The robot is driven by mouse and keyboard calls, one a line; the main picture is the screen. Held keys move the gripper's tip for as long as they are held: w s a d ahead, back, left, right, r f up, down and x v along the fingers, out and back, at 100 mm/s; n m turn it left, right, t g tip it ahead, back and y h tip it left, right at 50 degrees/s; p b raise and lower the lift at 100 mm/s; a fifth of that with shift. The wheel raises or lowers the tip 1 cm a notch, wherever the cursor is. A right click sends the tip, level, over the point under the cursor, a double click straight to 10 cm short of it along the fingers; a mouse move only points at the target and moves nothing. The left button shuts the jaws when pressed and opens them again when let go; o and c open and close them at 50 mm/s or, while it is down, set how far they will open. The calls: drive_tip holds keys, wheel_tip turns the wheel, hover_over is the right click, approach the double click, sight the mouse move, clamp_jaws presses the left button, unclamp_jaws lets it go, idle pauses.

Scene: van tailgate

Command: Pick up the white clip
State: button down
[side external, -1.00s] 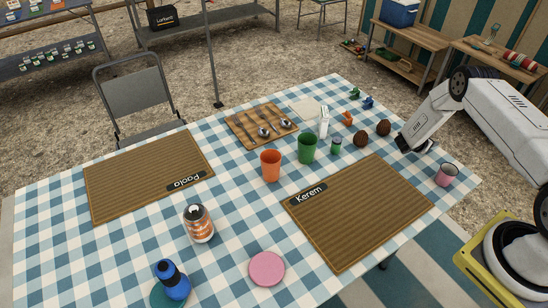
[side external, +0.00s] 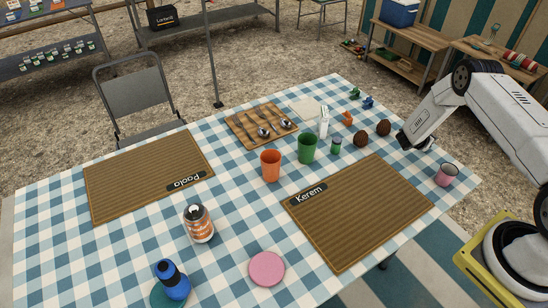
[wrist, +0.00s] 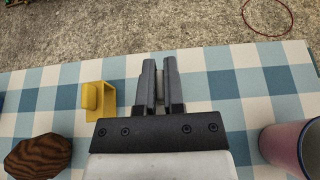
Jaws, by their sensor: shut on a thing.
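My gripper (wrist: 160,80) is at the table's far edge in the wrist view, its two dark fingers close together. A narrow pale piece, the white clip (wrist: 159,84), shows between them; most of it is hidden by the fingers. I cannot tell whether it still touches the cloth. In the side view my gripper (side external: 416,143) is low over the table's right edge, and the clip is hidden there.
A yellow clip (wrist: 110,97) stands just left of my fingers. A brown egg-shaped thing (wrist: 38,155) is at lower left and a pink cup (wrist: 288,146) at lower right. Green (side external: 354,93), blue (side external: 367,102) and orange (side external: 347,118) clips lie farther along the table.

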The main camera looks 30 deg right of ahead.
drive_tip(key=shift+r, duration=0.55)
drive_tip(key=s+a+r, duration=0.8)
drive_tip(key=s+r, duration=0.2)
drive_tip(key=s, duration=0.1)
drive_tip(key=shift+a+r, duration=0.3)
drive_tip(key=shift+a, duration=0.1)
idle(0.4)
